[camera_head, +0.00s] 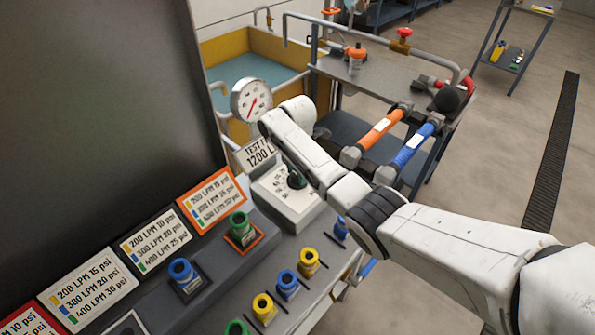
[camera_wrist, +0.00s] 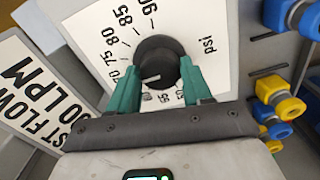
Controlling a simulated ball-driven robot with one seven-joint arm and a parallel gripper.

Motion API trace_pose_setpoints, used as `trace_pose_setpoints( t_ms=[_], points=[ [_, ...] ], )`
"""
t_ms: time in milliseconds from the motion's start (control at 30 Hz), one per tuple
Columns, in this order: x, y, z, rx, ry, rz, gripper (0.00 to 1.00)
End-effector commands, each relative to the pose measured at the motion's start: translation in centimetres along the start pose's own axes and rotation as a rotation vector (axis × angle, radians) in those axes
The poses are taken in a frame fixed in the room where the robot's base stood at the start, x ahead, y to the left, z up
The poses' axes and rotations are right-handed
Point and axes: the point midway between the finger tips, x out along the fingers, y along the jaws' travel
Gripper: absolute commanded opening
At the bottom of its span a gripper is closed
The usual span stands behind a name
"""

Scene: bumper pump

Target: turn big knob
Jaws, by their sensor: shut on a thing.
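The big knob (camera_wrist: 156,62) is black and round with a white pointer line. It sits on a white dial plate (camera_wrist: 205,20) marked in psi, with numbers from about 55 to 90. In the wrist view the pointer is toward the lower left, near 70. My gripper (camera_wrist: 153,82) has two green fingers on either side of the knob, shut on it. In the head view the dial box (camera_head: 288,208) stands at the middle, with my gripper (camera_head: 297,181) partly hidden by my arm. The knob is mostly hidden there.
A round pressure gauge (camera_head: 251,99) stands behind the dial. Green, blue and yellow fittings (camera_head: 286,285) line the console, below printed flow cards (camera_head: 157,239). Orange and blue pipes (camera_head: 409,150) lie behind my arm. Open floor is at the right.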

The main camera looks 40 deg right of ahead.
Motion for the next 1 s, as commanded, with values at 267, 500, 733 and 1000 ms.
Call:
trace_pose_setpoints(
  t_ms=[267, 500, 733, 1000],
  points=[
    [-0.1, 0.1, 0.0, -0.002, 0.000, 0.003, 0.19],
    [-0.1, 0.1, 0.0, -0.001, 0.000, 0.002, 0.65],
    [0.0, 0.0, 0.0, -0.001, 0.000, 0.001, 0.74],
    [-1.3, 0.1, 0.0, -0.001, 0.000, 0.004, 0.74]
  ],
)
